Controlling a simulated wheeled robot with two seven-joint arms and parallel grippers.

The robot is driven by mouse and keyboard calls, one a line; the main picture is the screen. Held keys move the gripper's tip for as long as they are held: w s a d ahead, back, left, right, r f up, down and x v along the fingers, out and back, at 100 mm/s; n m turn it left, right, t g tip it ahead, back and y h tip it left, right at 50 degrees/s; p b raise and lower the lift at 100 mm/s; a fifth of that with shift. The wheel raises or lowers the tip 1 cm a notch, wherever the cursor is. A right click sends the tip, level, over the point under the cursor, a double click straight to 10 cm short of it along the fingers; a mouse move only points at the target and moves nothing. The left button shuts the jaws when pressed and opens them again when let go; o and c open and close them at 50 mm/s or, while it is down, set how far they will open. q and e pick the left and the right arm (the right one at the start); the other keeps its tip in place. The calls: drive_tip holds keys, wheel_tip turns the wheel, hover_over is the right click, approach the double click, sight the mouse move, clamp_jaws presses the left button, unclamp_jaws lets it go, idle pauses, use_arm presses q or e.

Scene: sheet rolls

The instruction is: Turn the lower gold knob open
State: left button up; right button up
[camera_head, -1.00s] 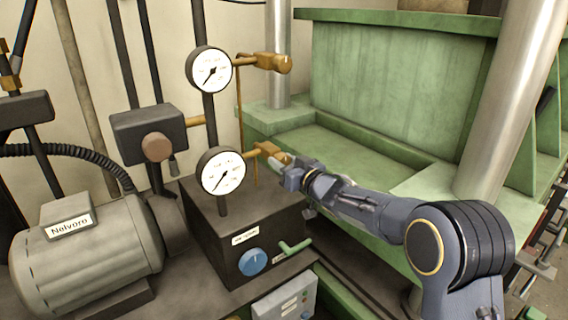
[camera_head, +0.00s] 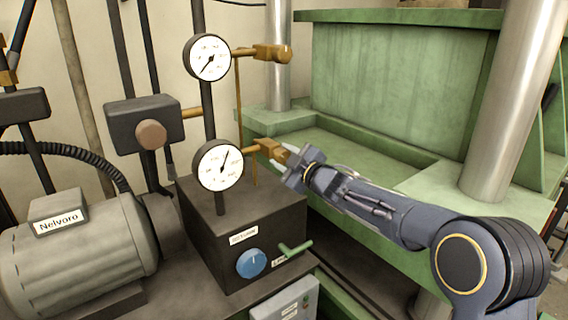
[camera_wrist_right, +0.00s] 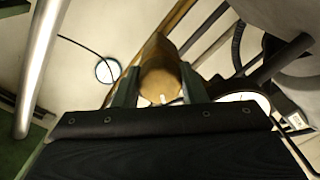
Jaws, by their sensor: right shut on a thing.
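The lower gold knob (camera_head: 272,149) sits at the end of a short brass pipe beside the lower white gauge (camera_head: 218,166). My right gripper (camera_head: 286,157) is shut on this knob, coming from the right. In the right wrist view the knob's round end (camera_wrist_right: 160,82) lies between the two fingers. The lower gauge's needle points up and slightly right. The upper gold knob (camera_head: 273,54) stands apart, beside the upper gauge (camera_head: 207,58), whose needle points down-left. My left gripper is not in view.
Below the gauges is a dark box (camera_head: 250,215) with a blue knob (camera_head: 251,263) and a green lever (camera_head: 295,248). A grey motor (camera_head: 80,250) stands at left. The green press frame (camera_head: 390,80) and a steel column (camera_head: 508,100) stand at right.

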drive_tip(key=n+b, duration=0.1)
drive_tip(key=n, duration=0.3)
drive_tip(key=shift+f+n+b, duration=0.15)
drive_tip(key=shift+n+b, duration=0.15)
drive_tip(key=shift+b, duration=0.1)
drive_tip(key=shift+n+b, duration=0.5)
drive_tip(key=shift+n, duration=1)
drive_tip(key=o, duration=1)
drive_tip(key=b+v, duration=0.2)
drive_tip(key=v, duration=0.5)
drive_tip(key=shift+s+d, duration=0.25)
drive_tip(key=shift+s, duration=0.05)
